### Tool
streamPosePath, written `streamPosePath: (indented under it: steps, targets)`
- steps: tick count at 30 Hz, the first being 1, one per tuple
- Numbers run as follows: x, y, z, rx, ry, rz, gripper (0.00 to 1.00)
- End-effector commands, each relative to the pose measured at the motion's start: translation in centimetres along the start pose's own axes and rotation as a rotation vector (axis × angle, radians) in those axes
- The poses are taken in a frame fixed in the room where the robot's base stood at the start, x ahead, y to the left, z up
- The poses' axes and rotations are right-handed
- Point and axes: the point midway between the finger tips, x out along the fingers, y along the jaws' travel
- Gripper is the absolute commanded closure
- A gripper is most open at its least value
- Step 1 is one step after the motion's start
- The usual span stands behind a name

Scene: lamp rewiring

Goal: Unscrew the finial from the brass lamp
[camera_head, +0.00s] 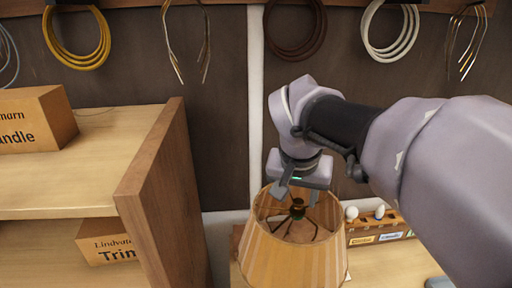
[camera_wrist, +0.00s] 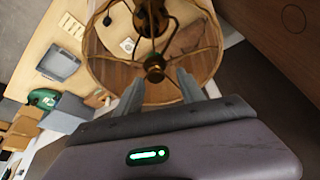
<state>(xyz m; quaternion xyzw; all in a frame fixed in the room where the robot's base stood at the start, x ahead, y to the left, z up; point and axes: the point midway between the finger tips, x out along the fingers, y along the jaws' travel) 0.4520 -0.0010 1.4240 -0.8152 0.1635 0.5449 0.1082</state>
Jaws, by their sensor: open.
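The lamp's striped tan shade (camera_head: 290,258) stands upright in the lower middle of the head view, open at the top. Inside its top ring is the dark brass finial (camera_head: 298,203), where the shade's spokes meet. In the wrist view the finial (camera_wrist: 154,68) shows at the hub of the spokes, within the shade (camera_wrist: 108,76). My gripper (camera_head: 297,192) is over the shade's top opening. Its two fingers (camera_wrist: 158,84) are apart, pointing toward the finial, with nothing between them that I can make out. I cannot tell whether a fingertip touches the shade's ring.
A wooden shelf unit (camera_head: 150,170) with cardboard boxes (camera_head: 35,120) stands at the left. A wooden rack (camera_head: 376,226) with white bulbs is right of the shade. Cord coils (camera_head: 75,40) hang on the back wall. The wrist view shows a grey device (camera_wrist: 60,62) on the bench.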

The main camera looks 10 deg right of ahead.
Motion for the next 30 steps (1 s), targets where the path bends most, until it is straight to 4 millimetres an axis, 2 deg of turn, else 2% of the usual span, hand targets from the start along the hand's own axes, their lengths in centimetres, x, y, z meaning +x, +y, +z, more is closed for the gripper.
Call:
streamPosePath:
  steps: [3, 10, 16, 23, 26, 30]
  targets:
    - [-0.04, 0.02, -0.02, 0.000, 0.000, -0.001, 0.54]
    - [-0.02, 0.02, -0.01, -0.001, -0.001, -0.002, 0.99]
    - [-0.06, 0.07, -0.03, -0.027, -0.002, -0.013, 1.00]
    - [-0.42, 0.13, -0.18, -0.436, -0.004, -0.187, 1.00]
    - [-0.12, -0.06, -0.01, -0.431, -0.003, -0.183, 1.00]
    - [-0.85, -0.06, -0.32, -0.431, -0.002, -0.182, 1.00]
